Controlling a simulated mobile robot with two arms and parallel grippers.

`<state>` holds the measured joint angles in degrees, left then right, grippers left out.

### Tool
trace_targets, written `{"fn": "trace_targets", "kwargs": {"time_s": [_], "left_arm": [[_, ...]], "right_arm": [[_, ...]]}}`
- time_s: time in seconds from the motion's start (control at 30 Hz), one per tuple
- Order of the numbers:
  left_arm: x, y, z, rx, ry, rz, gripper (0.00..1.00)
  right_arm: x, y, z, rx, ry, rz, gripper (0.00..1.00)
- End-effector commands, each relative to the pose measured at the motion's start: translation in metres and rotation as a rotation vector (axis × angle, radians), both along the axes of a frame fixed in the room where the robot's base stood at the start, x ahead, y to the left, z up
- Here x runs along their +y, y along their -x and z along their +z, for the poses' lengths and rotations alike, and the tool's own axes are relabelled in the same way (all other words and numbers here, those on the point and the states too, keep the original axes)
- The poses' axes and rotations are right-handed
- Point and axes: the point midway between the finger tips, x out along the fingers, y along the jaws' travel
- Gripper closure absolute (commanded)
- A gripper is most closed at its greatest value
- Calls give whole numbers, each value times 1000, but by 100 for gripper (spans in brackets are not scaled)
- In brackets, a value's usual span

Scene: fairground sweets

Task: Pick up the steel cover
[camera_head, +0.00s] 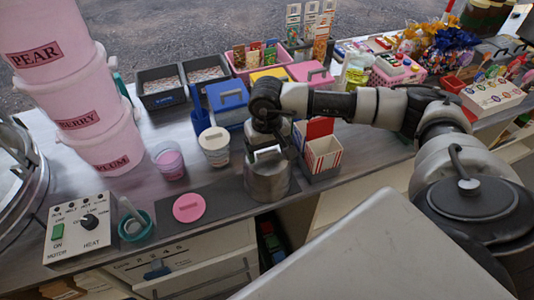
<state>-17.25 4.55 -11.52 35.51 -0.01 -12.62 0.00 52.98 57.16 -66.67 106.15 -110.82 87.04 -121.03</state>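The steel cover (267,182) looks like a short silver cylinder with a pale bar handle on top. It stands upright on a dark mat near the front edge of the counter. My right arm reaches in from the right, and my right gripper (268,145) points down right at the cover's handle. The fingertips are small and partly hidden, so I cannot tell whether they touch or grip the handle. My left gripper is not in view.
A red-striped box (323,153) stands close to the right of the cover. A white-lidded cup (214,145) and a pink disc (189,207) are to its left. Pink tubs (105,148) are stacked further left, beside a control box (77,225). A blue-lidded bin (229,102) stands behind.

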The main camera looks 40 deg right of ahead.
Motion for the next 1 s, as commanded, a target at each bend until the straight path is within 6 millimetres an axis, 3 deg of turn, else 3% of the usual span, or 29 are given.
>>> {"fn": "trace_targets", "kwargs": {"time_s": [0.07, 0.43, 0.73, 1.0], "left_arm": [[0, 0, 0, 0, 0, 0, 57], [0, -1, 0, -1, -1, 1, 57], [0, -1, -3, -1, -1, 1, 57], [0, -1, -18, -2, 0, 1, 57]], "right_arm": [[0, 0, 0, 0, 0, 0, 31], [0, 0, 1, 0, 0, 0, 87], [0, -1, 6, -4, -1, -1, 87], [0, -1, 55, -8, -1, 1, 87]]}}
